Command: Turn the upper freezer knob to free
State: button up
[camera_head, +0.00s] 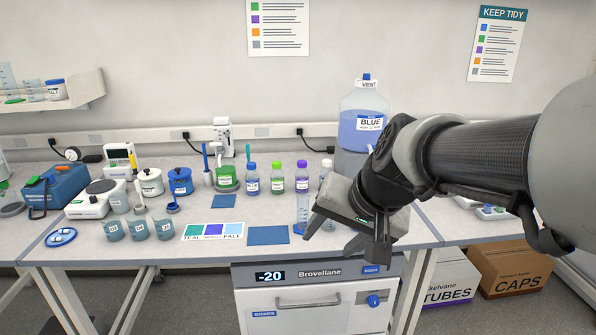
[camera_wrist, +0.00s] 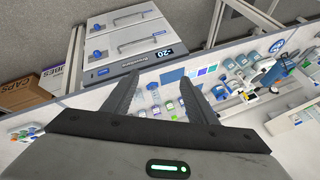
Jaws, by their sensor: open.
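The white freezer (camera_head: 303,325) stands under the bench and shows a -20 display and the name Brovellane. Its upper blue knob (camera_head: 374,300) sits on the right of the upper door, right of a horizontal handle (camera_head: 309,303). In the wrist view the freezer (camera_wrist: 120,70) appears turned around, with the upper knob (camera_wrist: 97,54) beside the upper handle and a lower blue knob (camera_wrist: 98,27) on a second door. My gripper (camera_head: 340,243) is open and empty, above the bench's front edge, apart from the knob. In the wrist view its fingers (camera_wrist: 160,80) are spread.
The bench (camera_head: 120,262) carries bottles, jars and a blue mat (camera_head: 268,235) left of my gripper. A large blue bottle (camera_head: 362,125) stands behind it. Cardboard boxes (camera_head: 510,268) stand on the floor right of the freezer. The bench's leg (camera_head: 412,290) is close to the freezer's right side.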

jog(key=w+d+f+m+g+y+b, duration=0.1)
jog(key=w+f+m+g+y+b, duration=0.15)
jog(key=f, duration=0.65)
jog(key=w+f+m+g+y+b, duration=0.1)
jog(key=w+f+m+y+b, duration=0.2)
jog(key=f, duration=0.6)
jog(key=m+t+h+b, duration=0.9)
jog(key=m+t, duration=0.7)
jog(key=m, duration=1.3)
send_near(375, 305)
jog(key=shift+g+y, duration=0.25)
jog(key=shift+y, duration=0.4)
jog(key=w+b, duration=0.5)
jog(key=w, duration=0.2)
jog(key=shift+w+d+r, duration=0.1)
jog(key=shift+w+r, duration=0.05)
jog(key=shift+w, duration=0.1)
jog(key=shift+w+r, duration=0.1)
jog(key=shift+w, duration=0.6)
jog(key=c, duration=1.1)
